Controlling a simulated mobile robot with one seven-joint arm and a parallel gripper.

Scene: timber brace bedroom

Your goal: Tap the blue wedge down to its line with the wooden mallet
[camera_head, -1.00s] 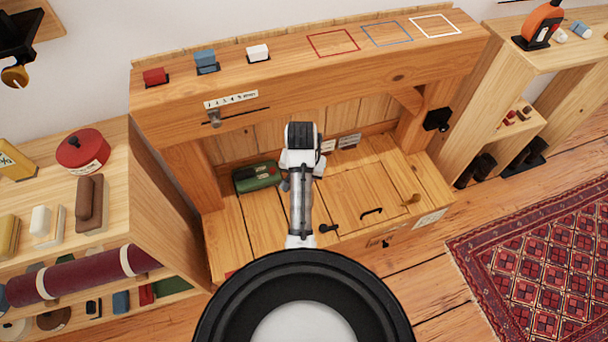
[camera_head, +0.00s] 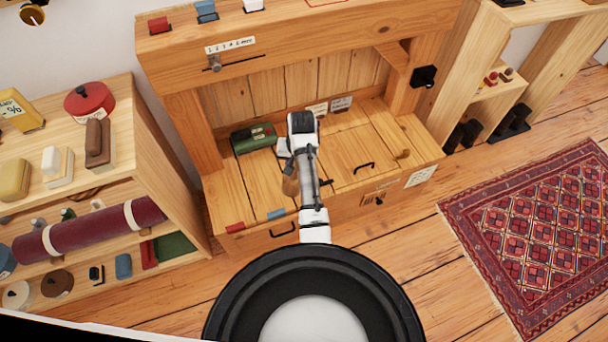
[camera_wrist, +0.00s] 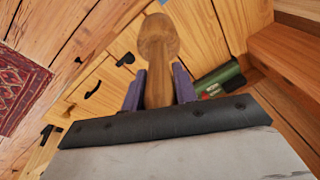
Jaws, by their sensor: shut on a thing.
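The blue wedge (camera_head: 206,9) stands on the top beam between a red wedge (camera_head: 159,25) and a white wedge (camera_head: 253,5), near the top edge of the head view. My gripper (camera_wrist: 159,88) is shut on the wooden mallet (camera_wrist: 158,42), with a purple finger on each side of its wood. The mallet's rounded end points up in the wrist view, and my wrist hides its other end. In the head view, part of the mallet (camera_head: 290,186) shows beside my arm, low over the bench and well below the wedges. The blue wedge's line cannot be made out.
A green box (camera_head: 254,138) lies at the bench's back left. Small red (camera_head: 235,227) and blue (camera_head: 276,214) pieces are at the bench's front edge. A loaded shelf (camera_head: 150,135) stands at left. A patterned rug (camera_head: 530,225) covers floor at right.

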